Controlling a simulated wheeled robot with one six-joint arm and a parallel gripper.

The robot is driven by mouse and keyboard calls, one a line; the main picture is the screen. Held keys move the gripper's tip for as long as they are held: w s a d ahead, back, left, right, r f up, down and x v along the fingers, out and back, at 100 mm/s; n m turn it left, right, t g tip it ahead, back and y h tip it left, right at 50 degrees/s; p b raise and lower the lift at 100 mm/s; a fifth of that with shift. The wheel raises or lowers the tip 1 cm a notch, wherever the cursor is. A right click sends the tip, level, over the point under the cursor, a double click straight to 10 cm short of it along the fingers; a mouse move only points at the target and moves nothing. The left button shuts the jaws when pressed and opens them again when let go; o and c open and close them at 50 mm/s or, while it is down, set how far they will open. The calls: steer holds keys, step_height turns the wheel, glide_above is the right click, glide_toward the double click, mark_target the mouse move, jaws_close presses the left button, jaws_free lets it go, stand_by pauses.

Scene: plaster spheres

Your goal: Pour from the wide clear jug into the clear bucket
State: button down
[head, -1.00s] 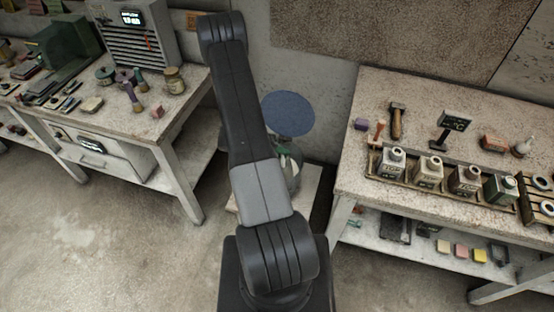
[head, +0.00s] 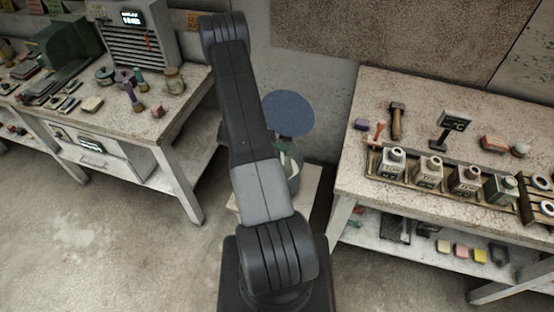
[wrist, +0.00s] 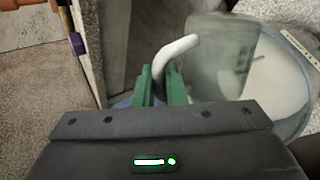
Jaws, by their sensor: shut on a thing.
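My gripper (wrist: 160,80) has green fingers, shut on the pale bent handle (wrist: 178,46) of the wide clear jug. The jug's see-through body (wrist: 222,58) is blurred in the wrist view, to the right of the fingers. The clear bucket (wrist: 305,122) is at the right edge of that view, with pale material inside; the jug overlaps its left side. I cannot tell the jug's tilt or whether anything is flowing. In the head view my arm hides most of this; a clear vessel (head: 294,178) shows partly beside it, on a pale low stand (head: 312,192).
A round blue disc (head: 289,113) is behind my arm. A workbench (head: 350,180) on the right holds several bottles (head: 430,170) and a hammer (head: 396,122). Another bench (head: 150,125) with tools stands left. Open floor (head: 110,250) lies at the lower left.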

stand_by(0.3)
steer(key=shift+w+a+r+n+g, duration=0.1)
steer(key=shift+w+n+g, duration=0.25)
steer(key=shift+w, duration=0.25)
stand_by(0.3)
steer(key=shift+w+a+n+g, duration=0.1)
steer(key=shift+w+n+g, duration=0.2)
steer(key=shift+w, duration=0.3)
